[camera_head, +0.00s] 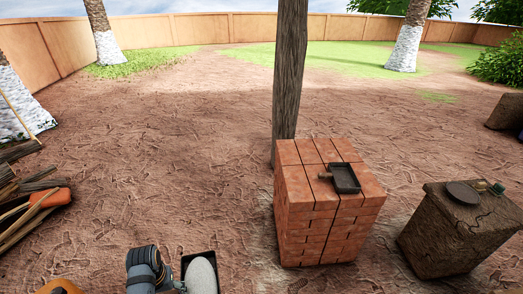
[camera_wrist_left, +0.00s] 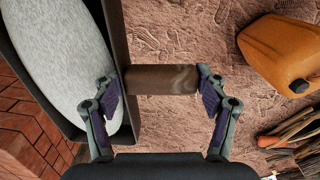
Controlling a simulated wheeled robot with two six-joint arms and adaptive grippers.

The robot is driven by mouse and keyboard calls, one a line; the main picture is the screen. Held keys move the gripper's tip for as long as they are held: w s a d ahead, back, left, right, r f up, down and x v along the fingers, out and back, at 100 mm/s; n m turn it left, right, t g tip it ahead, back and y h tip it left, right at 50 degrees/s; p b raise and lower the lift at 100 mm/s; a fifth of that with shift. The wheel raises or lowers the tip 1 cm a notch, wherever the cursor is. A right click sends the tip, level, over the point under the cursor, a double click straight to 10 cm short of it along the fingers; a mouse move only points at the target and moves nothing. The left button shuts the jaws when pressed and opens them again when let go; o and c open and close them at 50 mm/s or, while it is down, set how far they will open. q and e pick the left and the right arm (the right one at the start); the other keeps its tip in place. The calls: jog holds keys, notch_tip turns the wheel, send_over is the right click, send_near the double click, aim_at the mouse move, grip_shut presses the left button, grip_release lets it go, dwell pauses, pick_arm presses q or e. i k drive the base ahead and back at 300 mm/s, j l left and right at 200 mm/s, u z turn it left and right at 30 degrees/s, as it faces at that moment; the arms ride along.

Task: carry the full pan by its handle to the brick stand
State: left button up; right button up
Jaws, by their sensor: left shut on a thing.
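The full pan (camera_head: 184,262) is at the bottom of the head view, dark-walled and filled with a pale grey speckled mass (camera_head: 201,276). It also shows large at the left of the left wrist view (camera_wrist_left: 120,40). Its brown handle (camera_wrist_left: 160,79) lies between the fingers of my left gripper (camera_wrist_left: 160,97), which is shut on it. In the head view the left gripper (camera_head: 177,287) is left of the pan, partly cut off by the frame edge. The brick stand (camera_head: 312,225) is a red brick stack right of the pan. My right gripper is not in view.
A small dark pan (camera_head: 346,178) with a handle lies on the stand's top. A wooden post (camera_head: 290,80) rises behind it. A dark block (camera_head: 440,235) stands right. Firewood (camera_head: 25,200) lies left, and an orange container (camera_wrist_left: 285,50) is nearby. Bare ground separates pan and stand.

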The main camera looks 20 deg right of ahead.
aim_at(297, 156)
jog(key=i+j+z, duration=0.2)
jog(key=z, duration=0.2)
jog(key=i+j+z, duration=0.5)
jog(key=j+z, duration=0.3)
jog(key=i+j+z, duration=0.15)
jog(key=j+z, duration=0.25)
jog(key=i+j+z, duration=0.1)
jog(key=j+z, duration=0.7)
